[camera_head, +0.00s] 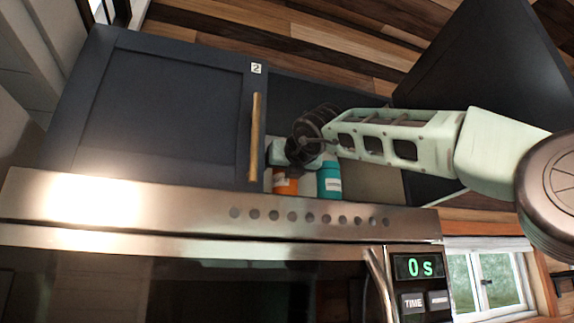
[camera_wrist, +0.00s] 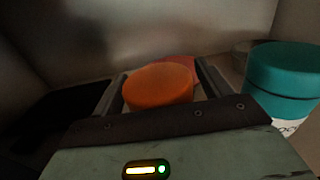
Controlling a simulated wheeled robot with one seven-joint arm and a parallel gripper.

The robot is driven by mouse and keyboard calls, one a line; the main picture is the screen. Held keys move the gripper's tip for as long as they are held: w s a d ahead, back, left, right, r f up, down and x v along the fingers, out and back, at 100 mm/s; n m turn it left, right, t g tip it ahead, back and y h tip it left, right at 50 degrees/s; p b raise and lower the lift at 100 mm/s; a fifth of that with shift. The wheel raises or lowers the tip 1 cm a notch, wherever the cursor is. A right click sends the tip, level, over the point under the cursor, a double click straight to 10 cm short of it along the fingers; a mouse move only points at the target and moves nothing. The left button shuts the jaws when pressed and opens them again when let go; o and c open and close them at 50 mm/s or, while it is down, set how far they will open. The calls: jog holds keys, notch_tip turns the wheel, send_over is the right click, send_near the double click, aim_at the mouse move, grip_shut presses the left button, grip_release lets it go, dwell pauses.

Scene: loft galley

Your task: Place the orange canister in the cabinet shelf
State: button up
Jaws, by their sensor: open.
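The orange canister (camera_head: 285,182) stands upright inside the open cabinet, toward the left of the opening. In the wrist view its round orange top (camera_wrist: 158,86) lies between my two fingers. My gripper (camera_head: 298,160) reaches into the cabinet from the right and is open, with a finger on either side of the canister. I cannot tell whether either finger touches it. The cabinet shelf (camera_head: 378,184) is above the microwave; its front edge and part of its floor are hidden. My wrist hides part of the interior.
A teal canister (camera_head: 329,179) stands just right of the orange one; it also shows close to my right finger in the wrist view (camera_wrist: 283,72). The left cabinet door (camera_head: 160,110), labelled 2, is shut. The right door (camera_head: 490,85) stands open. A microwave (camera_head: 200,285) is below.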

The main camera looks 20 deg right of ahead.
jog(key=shift+s+b, duration=0.25)
jog(key=shift+b, duration=0.05)
jog(key=s+b, duration=0.8)
jog(key=s, duration=0.3)
jog(key=shift+s, duration=0.25)
jog(key=shift+r, duration=0.1)
